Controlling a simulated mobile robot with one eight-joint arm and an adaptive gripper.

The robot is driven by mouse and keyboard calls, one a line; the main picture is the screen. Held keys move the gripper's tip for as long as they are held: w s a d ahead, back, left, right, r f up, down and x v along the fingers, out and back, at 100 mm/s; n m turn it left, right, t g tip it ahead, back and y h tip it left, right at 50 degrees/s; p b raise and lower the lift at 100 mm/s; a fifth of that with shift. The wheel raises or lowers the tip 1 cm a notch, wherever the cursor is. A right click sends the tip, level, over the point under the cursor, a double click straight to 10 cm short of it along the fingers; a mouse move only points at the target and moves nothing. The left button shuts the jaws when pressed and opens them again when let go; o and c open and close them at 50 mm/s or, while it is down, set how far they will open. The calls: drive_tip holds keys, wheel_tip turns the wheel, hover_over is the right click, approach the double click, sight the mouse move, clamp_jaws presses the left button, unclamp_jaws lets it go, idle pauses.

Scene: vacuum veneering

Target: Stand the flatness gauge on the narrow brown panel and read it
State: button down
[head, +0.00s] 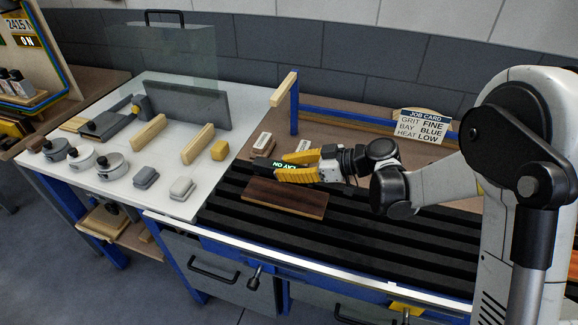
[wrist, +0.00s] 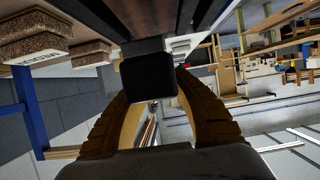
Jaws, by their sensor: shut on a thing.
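The narrow brown panel (head: 285,198) lies on the black slatted bed in the head view. My gripper (head: 282,170) has its yellow fingers shut on the flatness gauge (head: 271,163), a small dark block with a lit green readout. The readout seems to begin with "NO"; the rest is too small to read surely. The gauge is over or just behind the panel's far left edge; I cannot tell whether it touches. In the wrist view the gauge (wrist: 148,76) is a black box between the fingers.
Two pale-topped blocks (head: 263,142) (head: 303,146) stand behind the gripper; their brown speckled sides show in the wrist view (wrist: 35,38). A white table (head: 165,200) with pucks and wooden blocks is at left. A job card (head: 421,126) stands at the back. The black slatted bed (head: 400,240) is clear at right.

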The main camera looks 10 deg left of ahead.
sight(286, 195)
drive_tip(key=shift+f, duration=0.15)
wheel_tip(286, 195, down, 6)
drive_tip(key=b, duration=0.6)
drive_tip(key=shift+f, duration=0.15)
drive_tip(key=shift+f, duration=0.2)
idle(0.4)
drive_tip(key=c, duration=1.1)
unclamp_jaws()
drive_tip(key=shift+o, duration=0.2)
drive_tip(key=shift+d, duration=0.1)
